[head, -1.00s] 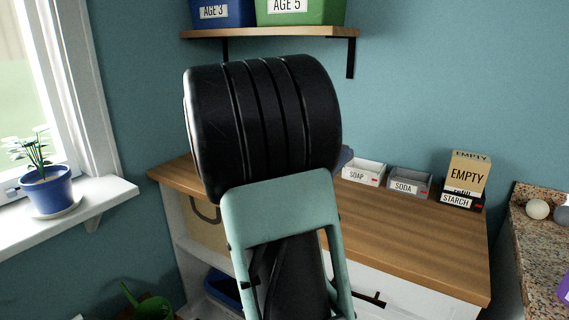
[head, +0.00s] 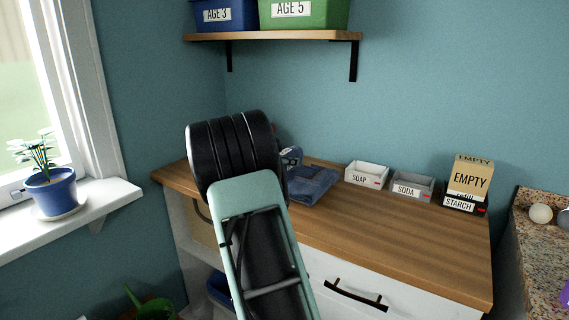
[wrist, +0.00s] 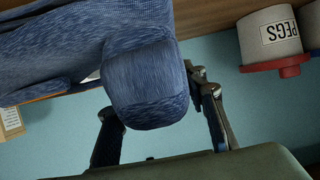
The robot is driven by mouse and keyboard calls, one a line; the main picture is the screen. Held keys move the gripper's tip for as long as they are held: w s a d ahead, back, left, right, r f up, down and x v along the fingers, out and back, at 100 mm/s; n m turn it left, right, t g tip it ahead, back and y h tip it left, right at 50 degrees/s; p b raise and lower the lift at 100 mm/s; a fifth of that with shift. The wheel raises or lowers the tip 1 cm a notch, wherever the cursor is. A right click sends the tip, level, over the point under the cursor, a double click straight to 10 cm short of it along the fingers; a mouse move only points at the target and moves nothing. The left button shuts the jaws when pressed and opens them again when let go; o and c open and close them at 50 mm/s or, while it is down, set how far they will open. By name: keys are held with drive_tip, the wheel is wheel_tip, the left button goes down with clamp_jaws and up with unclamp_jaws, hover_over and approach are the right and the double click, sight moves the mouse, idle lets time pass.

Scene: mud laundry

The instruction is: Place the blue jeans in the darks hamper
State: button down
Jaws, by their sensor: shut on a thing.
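The folded blue jeans (head: 312,185) show in the head view at the back left of the wooden counter, partly behind my arm. They fill the upper left of the wrist view (wrist: 85,50). My gripper (wrist: 155,100) is shut on a thick fold of the jeans, which bulges between its two fingers. In the head view my arm hides the gripper. I cannot tell whether the jeans still rest on the counter. No hamper labelled for darks can be made out.
The wooden counter (head: 400,240) holds a soap box (head: 366,173), a soda box (head: 412,185) and a starch box (head: 465,203) on the right. A pegs container (wrist: 270,38) shows in the wrist view. A shelf (head: 290,36) hangs above. A plant (head: 50,185) stands on the sill.

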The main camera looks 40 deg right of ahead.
drive_tip(key=shift+f, duration=0.25)
drive_tip(key=shift+f, duration=0.1)
drive_tip(key=c, duration=1.6)
unclamp_jaws()
drive_tip(key=shift+f, duration=0.1)
drive_tip(key=o, duration=0.4)
drive_tip(key=shift+r, duration=0.2)
